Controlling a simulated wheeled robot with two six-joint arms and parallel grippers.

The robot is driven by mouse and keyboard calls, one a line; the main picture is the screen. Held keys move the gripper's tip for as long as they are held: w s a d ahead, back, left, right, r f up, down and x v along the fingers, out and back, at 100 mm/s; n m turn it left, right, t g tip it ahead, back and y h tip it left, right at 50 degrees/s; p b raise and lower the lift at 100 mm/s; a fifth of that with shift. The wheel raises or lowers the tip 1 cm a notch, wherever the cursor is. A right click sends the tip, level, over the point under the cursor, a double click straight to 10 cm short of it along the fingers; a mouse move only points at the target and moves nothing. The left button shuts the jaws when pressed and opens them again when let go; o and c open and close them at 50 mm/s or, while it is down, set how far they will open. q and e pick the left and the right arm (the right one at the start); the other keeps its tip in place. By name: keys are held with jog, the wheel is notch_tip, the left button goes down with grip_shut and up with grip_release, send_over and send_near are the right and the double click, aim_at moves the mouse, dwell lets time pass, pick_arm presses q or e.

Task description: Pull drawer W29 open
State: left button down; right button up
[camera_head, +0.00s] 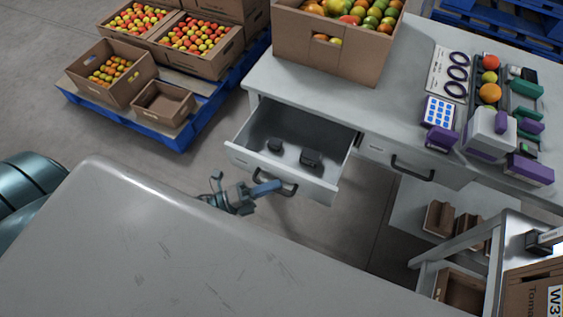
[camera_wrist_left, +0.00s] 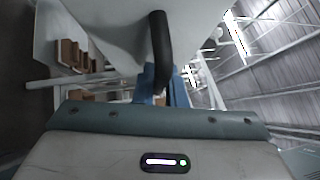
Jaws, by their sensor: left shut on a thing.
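A light grey drawer (camera_head: 240,156) under the left part of the worktable stands pulled out, and I look down into it. Two small dark objects (camera_head: 311,157) lie inside. I cannot read a W29 label on its front. Its dark bar handle (camera_head: 291,188) shows on the front, and it appears large in the left wrist view (camera_wrist_left: 160,45). My left gripper (camera_head: 266,187) is at this handle, with its blue fingers (camera_wrist_left: 162,88) shut on it in the wrist view. My right gripper is not in view.
A second drawer (camera_head: 413,163) to the right is closed. A grey surface (camera_head: 150,250) fills the near left. A blue pallet (camera_head: 183,140) with boxes stands behind left. Floor shows below the open drawer.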

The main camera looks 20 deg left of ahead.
pick_arm(q)
jog(key=shift+s+a, duration=0.1)
jog(key=shift+s, duration=1.9)
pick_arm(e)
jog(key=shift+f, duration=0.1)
pick_arm(q)
jog(key=c, duration=1.5)
grip_release()
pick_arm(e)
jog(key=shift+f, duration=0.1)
